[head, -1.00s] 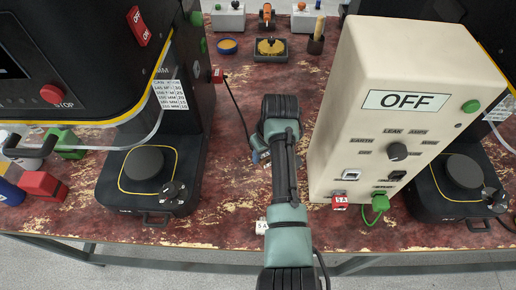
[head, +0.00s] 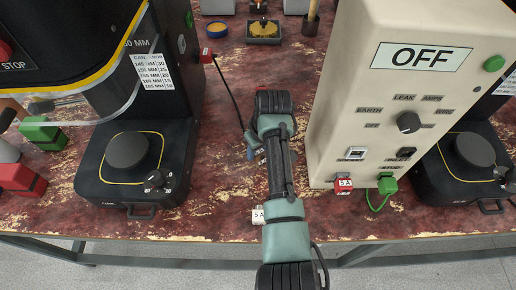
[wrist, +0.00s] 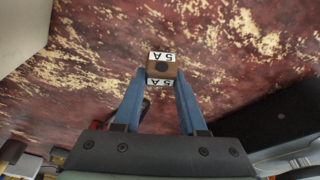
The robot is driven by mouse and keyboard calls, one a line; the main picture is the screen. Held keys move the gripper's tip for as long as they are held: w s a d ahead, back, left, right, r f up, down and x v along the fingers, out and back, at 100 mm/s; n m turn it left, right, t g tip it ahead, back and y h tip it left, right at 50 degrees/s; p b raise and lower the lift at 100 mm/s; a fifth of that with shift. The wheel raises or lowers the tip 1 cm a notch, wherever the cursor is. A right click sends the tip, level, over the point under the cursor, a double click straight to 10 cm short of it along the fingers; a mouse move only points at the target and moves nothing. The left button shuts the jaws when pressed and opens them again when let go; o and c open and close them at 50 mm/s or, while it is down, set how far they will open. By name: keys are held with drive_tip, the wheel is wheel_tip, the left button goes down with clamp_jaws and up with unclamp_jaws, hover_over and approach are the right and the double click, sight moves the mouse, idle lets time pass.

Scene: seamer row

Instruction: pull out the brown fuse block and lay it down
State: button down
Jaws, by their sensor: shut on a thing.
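The brown fuse block (wrist: 164,71) is in the wrist view, with white "5 A" labels on two sides and a dark round spot on the brown face between them. My gripper (wrist: 160,78) is shut on it, a blue finger on each side at the tips. No socket shows around the block; only tabletop shows behind it.
The cream tester (head: 330,130) marked OFF stands right of my arm, with a red "5 A" block (head: 343,184) and green plug (head: 387,184) low on its front. A black seamer (head: 130,175) stands left. Worn red tabletop (head: 225,195) lies clear between them. A cable (head: 228,90) crosses behind.

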drive_tip(key=shift+c, duration=1.9)
unclamp_jaws()
drive_tip(key=p+v, duration=0.2)
drive_tip(key=v, duration=1.1)
drive_tip(key=w+a+r+m+t+p, duration=0.1)
drive_tip(key=w+r+t+p, duration=0.2)
drive_tip(key=r, duration=0.7)
drive_tip(key=w+a+r+m+t+p, duration=0.15)
drive_tip(key=r+t, duration=0.35)
drive_tip(key=r, duration=0.6)
drive_tip(key=w+a+r+t+p, duration=0.1)
drive_tip(key=w+r+t, duration=0.25)
drive_tip(key=r, duration=0.65)
drive_tip(key=s+r+m+t+p, duration=0.1)
drive_tip(key=s+r+t, duration=0.25)
drive_tip(key=r, duration=0.55)
drive_tip(key=s+r+m+t+p, duration=0.1)
drive_tip(key=s+r+t+p, duration=0.2)
drive_tip(key=r, duration=0.6)
drive_tip(key=s+d+r+m+t+h, duration=0.1)
drive_tip(key=s+r+t, duration=0.6)
drive_tip(key=s+r, duration=0.7)
drive_tip(key=shift+d+r+m, duration=0.45)
drive_tip(key=shift+m, duration=0.1)
